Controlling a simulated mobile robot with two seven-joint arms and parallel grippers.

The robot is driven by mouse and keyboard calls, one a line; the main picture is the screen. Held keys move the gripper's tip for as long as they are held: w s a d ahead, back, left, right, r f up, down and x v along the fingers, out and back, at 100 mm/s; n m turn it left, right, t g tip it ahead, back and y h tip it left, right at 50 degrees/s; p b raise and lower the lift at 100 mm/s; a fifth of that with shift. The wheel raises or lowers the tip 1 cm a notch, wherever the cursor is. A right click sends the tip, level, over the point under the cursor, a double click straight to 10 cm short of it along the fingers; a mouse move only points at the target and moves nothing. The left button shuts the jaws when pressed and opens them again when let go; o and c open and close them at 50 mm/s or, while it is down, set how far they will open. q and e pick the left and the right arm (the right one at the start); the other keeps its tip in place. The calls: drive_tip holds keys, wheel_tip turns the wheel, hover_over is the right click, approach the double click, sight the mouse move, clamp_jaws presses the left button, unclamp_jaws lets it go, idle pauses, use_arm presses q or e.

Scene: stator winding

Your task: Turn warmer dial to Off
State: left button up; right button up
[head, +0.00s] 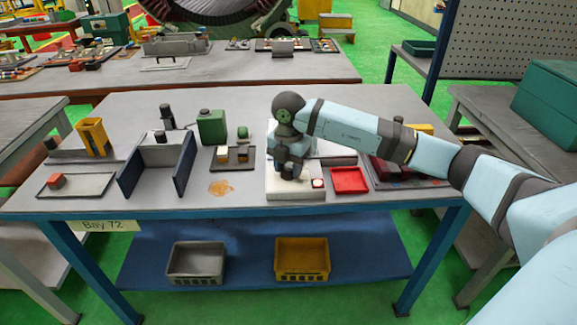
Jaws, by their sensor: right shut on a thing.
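The warmer (296,195) is a low white unit at the front middle of the table. A small round red-and-white part (318,183) shows on its front right. My right gripper (290,174) points down at the warmer's front, just left of that red part. It is shut on what appears to be the warmer dial, which the fingers hide. The dial's setting cannot be read. My left gripper is not in view.
A red tray (349,180) lies right of the warmer. Left are an orange stain (221,188), a dark tray with small blocks (233,167), a green canister (211,127) and upright blue panels (185,163). Bins (301,273) stand on the lower shelf.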

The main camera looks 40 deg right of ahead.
drive_tip(key=shift+n, duration=1)
drive_tip(key=n, duration=0.2)
drive_tip(key=shift+n, duration=0.3)
drive_tip(key=n, duration=0.3)
drive_tip(key=shift+n, duration=0.4)
drive_tip(key=n, duration=0.3)
drive_tip(key=shift+n+b, duration=0.3)
drive_tip(key=shift+b, duration=0.1)
drive_tip(key=n+b, duration=0.1)
drive_tip(key=n, duration=0.5)
drive_tip(key=n+b, duration=0.1)
drive_tip(key=n, duration=0.3)
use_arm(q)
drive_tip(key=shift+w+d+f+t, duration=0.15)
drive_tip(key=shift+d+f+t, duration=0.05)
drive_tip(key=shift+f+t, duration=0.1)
use_arm(e)
drive_tip(key=shift+n, duration=0.9)
